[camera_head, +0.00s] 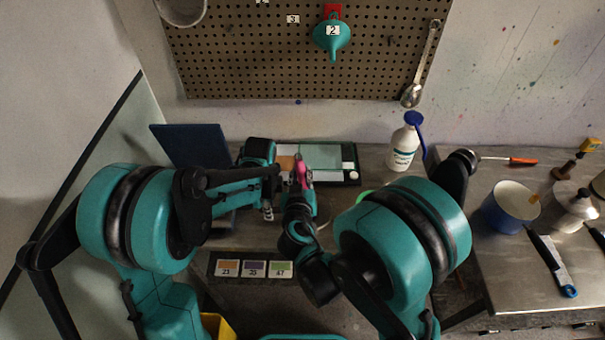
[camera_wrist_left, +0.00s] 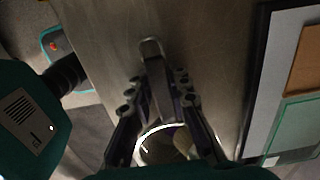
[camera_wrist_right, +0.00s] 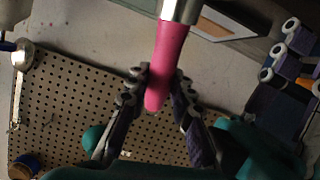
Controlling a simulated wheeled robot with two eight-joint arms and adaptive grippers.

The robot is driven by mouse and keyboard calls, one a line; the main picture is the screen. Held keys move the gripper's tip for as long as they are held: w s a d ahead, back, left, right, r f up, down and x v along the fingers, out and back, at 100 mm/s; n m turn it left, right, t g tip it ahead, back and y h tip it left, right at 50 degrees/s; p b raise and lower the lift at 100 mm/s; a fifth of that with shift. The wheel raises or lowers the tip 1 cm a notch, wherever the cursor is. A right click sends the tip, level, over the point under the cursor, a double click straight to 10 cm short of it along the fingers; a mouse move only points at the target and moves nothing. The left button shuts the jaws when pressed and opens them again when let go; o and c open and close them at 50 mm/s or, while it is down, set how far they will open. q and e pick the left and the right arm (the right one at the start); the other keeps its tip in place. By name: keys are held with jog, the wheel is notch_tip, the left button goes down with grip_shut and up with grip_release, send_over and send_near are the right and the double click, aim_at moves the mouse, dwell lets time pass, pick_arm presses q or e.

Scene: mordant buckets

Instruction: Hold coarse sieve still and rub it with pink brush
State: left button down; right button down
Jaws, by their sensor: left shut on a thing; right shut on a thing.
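In the left wrist view my left gripper (camera_wrist_left: 158,90) is shut on the dark handle (camera_wrist_left: 157,75) of the sieve, which ends in a metal loop. The sieve's pale round rim (camera_wrist_left: 150,132) shows between the finger bases, partly hidden. In the head view my left gripper (camera_head: 268,207) is low over the table and the sieve cannot be made out. My right gripper (camera_wrist_right: 160,88) is shut on the pink handle of the brush (camera_wrist_right: 167,55), whose metal ferrule is cut off at the top. The brush (camera_head: 303,172) shows beside my left gripper; its bristles are hidden.
A white bottle (camera_head: 404,146) stands to the right. Numbered colour cards (camera_head: 254,268) lie in front. A blue pot (camera_head: 505,212) stands on the right-hand table.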

jog(key=shift+s, duration=0.75)
jog(key=shift+w+d, duration=0.4)
jog(key=shift+w, duration=0.2)
jog(key=shift+w+d, duration=0.4)
jog(key=shift+w, duration=0.2)
jog(key=shift+f+v, duration=0.25)
jog(key=shift+v, duration=0.9)
jog(key=shift+w+a+f, duration=0.1)
jog(key=shift+w+a, duration=0.7)
jog(key=shift+w, duration=0.3)
jog(key=shift+s, duration=1.2)
jog(key=shift+r, duration=3.05)
